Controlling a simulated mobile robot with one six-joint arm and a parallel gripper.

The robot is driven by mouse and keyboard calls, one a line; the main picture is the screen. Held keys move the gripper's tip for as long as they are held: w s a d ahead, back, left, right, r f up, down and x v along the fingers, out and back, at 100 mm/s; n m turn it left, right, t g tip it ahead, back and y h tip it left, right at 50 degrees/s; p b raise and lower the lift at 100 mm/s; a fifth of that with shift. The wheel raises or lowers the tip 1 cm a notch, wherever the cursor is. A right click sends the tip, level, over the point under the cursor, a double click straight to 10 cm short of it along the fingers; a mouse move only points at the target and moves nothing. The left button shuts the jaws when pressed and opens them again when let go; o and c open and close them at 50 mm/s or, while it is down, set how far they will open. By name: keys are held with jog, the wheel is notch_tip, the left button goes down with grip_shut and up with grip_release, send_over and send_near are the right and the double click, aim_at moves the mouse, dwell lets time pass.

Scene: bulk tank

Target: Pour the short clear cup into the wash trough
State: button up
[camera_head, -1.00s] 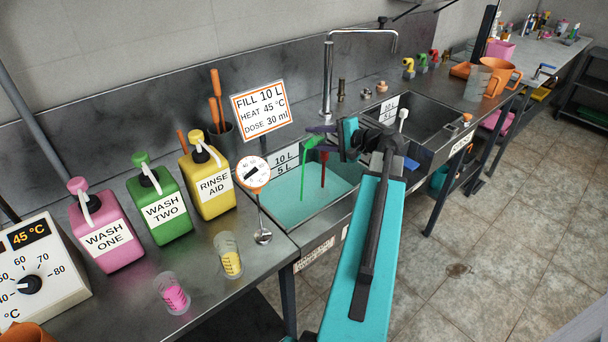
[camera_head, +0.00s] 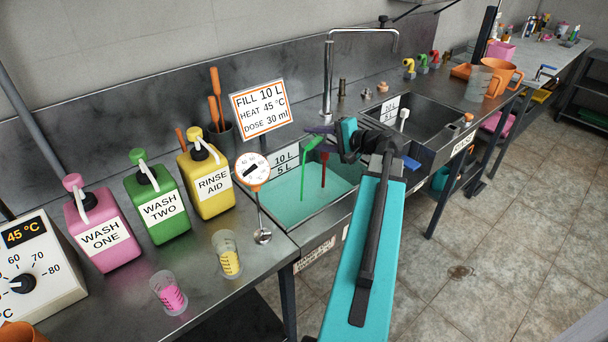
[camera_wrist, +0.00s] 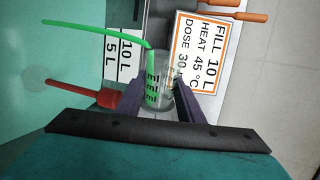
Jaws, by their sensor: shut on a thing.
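My gripper (camera_wrist: 163,103) is shut on the short clear cup (camera_wrist: 158,94), with a dark finger on each side of it. Some green liquid shows inside the cup, against its printed scale. A green stream (camera_wrist: 95,32) leaves the cup's mouth; in the head view it falls into the wash trough (camera_head: 318,217), which holds teal liquid. In the head view my gripper (camera_head: 322,133) is above the trough's back part. The cup is mostly hidden there and appears tilted.
A red upright piece (camera_head: 323,168) stands in the trough close to the stream. Two clear cups, with pink (camera_head: 168,293) and yellow (camera_head: 228,256) liquid, stand left on the bench. The tall tap (camera_head: 328,75) rises behind.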

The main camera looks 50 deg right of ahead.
jog(key=shift+a+f+n+b, duration=0.15)
jog(key=shift+n+b, duration=0.25)
jog(key=shift+b, duration=0.35)
jog(key=p, duration=0.2)
jog(key=r+m+p, duration=0.1)
jog(key=p, duration=0.1)
jog(key=shift+d+r, duration=0.2)
jog(key=shift+d, duration=0.1)
jog(key=shift+w+d+f+m+y+p, duration=0.1)
jog(key=shift+d+f+m+y+p, duration=0.2)
jog(key=shift+d+m+p, duration=0.15)
jog(key=shift+w+d+f+m+y+p, duration=0.1)
jog(key=shift+d+f+m+y+p, duration=0.15)
jog(key=shift+d+m+y+p, duration=0.15)
jog(key=shift+a+f, duration=0.1)
jog(key=shift+f, duration=0.05)
jog(key=shift+r+m+y+p, duration=0.3)
jog(key=shift+r+m+p, duration=0.3)
jog(key=shift+p, duration=0.9)
jog(key=shift+f+m+y+p, duration=0.3)
jog(key=shift+f+m+p, duration=0.3)
jog(key=shift+p, duration=0.35)
jog(key=shift+r+m+y+p, duration=0.35)
jog(key=shift+m+p, duration=0.2)
jog(key=shift+p, duration=0.4)
jog(key=shift+r+p, duration=0.15)
jog(key=shift+p, duration=0.15)
